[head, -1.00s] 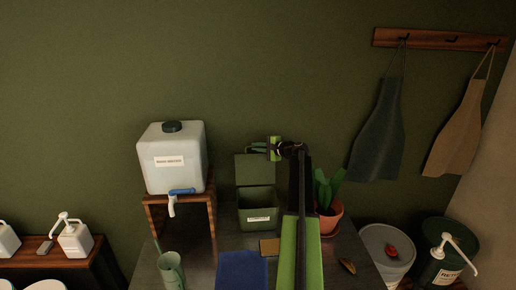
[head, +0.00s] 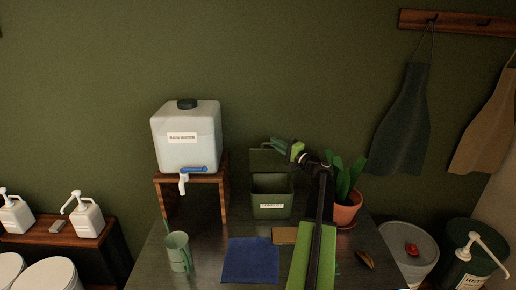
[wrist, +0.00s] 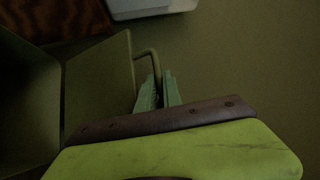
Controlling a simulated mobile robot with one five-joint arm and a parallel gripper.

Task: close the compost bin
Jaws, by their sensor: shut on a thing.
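The green compost bin (head: 270,208) stands at the back of the dark table, with a white label on its front. Its lid (head: 266,161) is up, leaning near upright at the back of the bin, so the opening shows. My gripper (head: 275,142) is at the lid's top edge. In the wrist view the lid (wrist: 98,82) and the bin (wrist: 25,105) are at the left. A thin bent handle (wrist: 150,60) runs from the lid to between the green fingers (wrist: 158,90), which are shut on it.
A water container (head: 187,148) with a tap stands on a wooden stand left of the bin. A potted plant (head: 346,208) is close on the right.

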